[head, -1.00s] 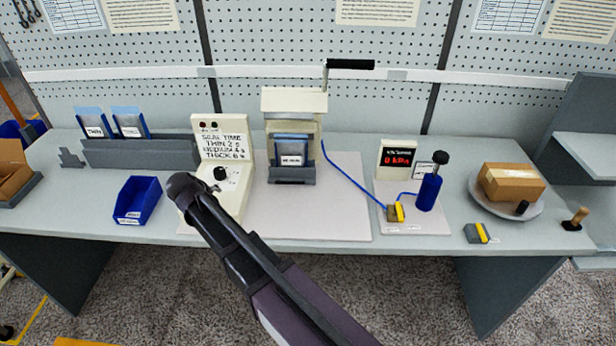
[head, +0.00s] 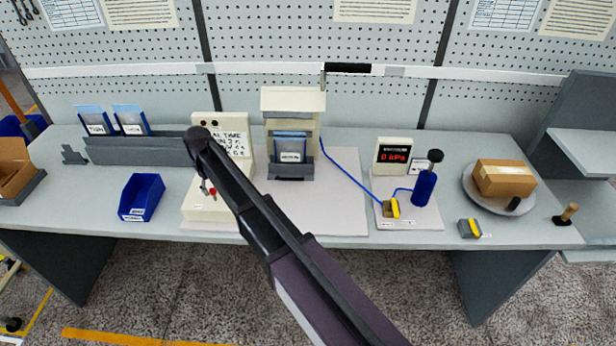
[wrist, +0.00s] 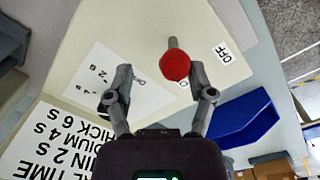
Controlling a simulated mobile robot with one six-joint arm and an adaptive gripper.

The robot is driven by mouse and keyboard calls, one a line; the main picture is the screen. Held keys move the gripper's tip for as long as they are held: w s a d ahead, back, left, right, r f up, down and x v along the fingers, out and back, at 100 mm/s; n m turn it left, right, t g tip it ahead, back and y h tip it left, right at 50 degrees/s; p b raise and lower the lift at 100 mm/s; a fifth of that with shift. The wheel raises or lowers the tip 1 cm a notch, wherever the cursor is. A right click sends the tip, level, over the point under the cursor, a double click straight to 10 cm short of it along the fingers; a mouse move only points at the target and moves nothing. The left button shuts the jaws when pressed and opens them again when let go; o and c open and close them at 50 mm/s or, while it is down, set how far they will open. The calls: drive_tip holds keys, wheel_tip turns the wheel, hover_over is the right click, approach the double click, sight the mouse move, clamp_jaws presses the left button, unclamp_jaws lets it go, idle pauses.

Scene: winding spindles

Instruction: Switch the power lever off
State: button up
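The power lever has a red ball knob (wrist: 175,66) on a short metal stem and rises from a cream control box (head: 200,208). The red knob also shows in the head view (head: 212,191), just left of my arm. My gripper (wrist: 160,75) is open, with the knob between its spread fingers, nearer the right one. I cannot tell whether a finger touches it.
A blue bin (head: 141,197) stands left of the box, and a grey rack (head: 140,152) with pouches is behind it. A sealing press (head: 293,110) with a black-handled lever stands to the right. The pale mat (head: 330,205) in front of the press is mostly clear.

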drive_tip(key=shift+r+p, duration=6.5)
drive_tip(key=shift+r, duration=0.4)
drive_tip(key=s+d+f+m+b, duration=0.1)
drive_tip(key=s+d, duration=0.1)
drive_tip(key=d, duration=0.7)
drive_tip(key=s+d+f+m+b, duration=0.2)
drive_tip(key=d, duration=0.8)
drive_tip(key=s+d+f+m+b, duration=0.2)
drive_tip(key=d, duration=0.8)
drive_tip(key=shift+s+f, duration=0.2)
drive_tip(key=shift+s, duration=0.1)
drive_tip(key=w+a+r+y+p, duration=0.1)
drive_tip(key=w+a+r+y, duration=0.1)
drive_tip(key=a, duration=1)
drive_tip(key=w+a+r+g+y+p, duration=0.1)
drive_tip(key=w+a, duration=0.3)
drive_tip(key=a, duration=0.9)
drive_tip(key=shift+w+r+n+g+y+p, duration=0.3)
drive_tip(key=shift+w+r+n+y+p, duration=0.15)
drive_tip(key=shift+r, duration=0.2)
drive_tip(key=shift+s+f, duration=0.1)
drive_tip(key=shift+f, duration=0.05)
drive_tip(key=b+x, duration=1.3)
drive_tip(key=shift+f, duration=0.25)
